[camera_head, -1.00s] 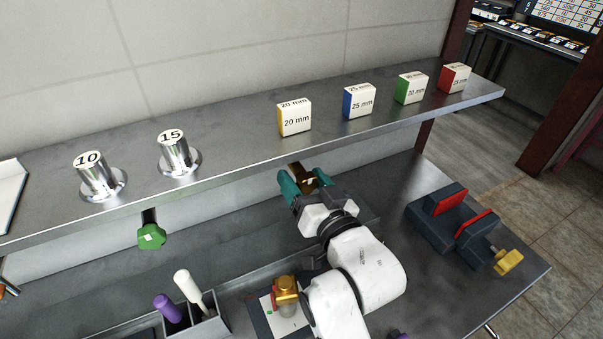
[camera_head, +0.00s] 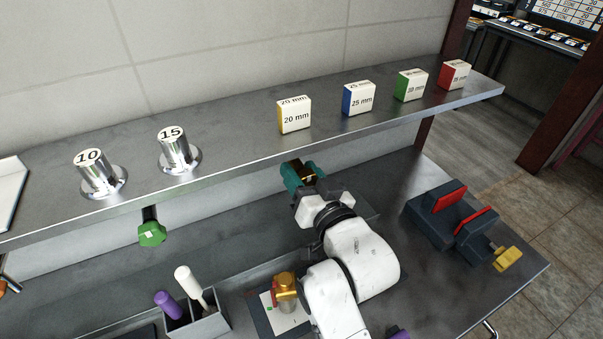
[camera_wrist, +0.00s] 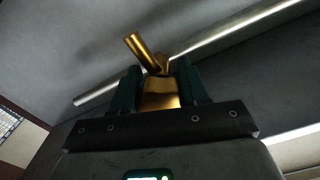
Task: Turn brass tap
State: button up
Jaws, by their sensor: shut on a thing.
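The brass tap (camera_wrist: 162,92) shows in the wrist view between the two dark green fingers of my gripper (camera_wrist: 160,82). Its body lies between the fingers, and a rod-like lever (camera_wrist: 138,47) points to the upper left beyond them. In the head view my gripper (camera_head: 304,171) is just below the front edge of the shelf, shut on the tap. Only a small brass patch (camera_head: 308,177) shows there; the fingers hide most of the tap.
A green knob (camera_head: 152,233) hangs under the shelf (camera_head: 235,145) to the left. On the bench are a brass fitting with a red part (camera_head: 286,292), a holder with purple and white handles (camera_head: 205,322), and a red-jawed vise (camera_head: 440,230).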

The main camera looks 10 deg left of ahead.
jog(key=shift+f, duration=0.2)
jog(key=shift+n+b, duration=0.65)
jog(key=shift+n, duration=0.95)
jog(key=o, duration=1)
jog(key=shift+r, duration=0.1)
jog(key=shift+d, duration=0.1)
jog(key=b+v, duration=0.1)
jog(key=v, duration=0.9)
jog(key=shift+s+d+b, duration=0.2)
jog(key=shift+s+b, duration=0.15)
jog(key=shift+b, duration=0.05)
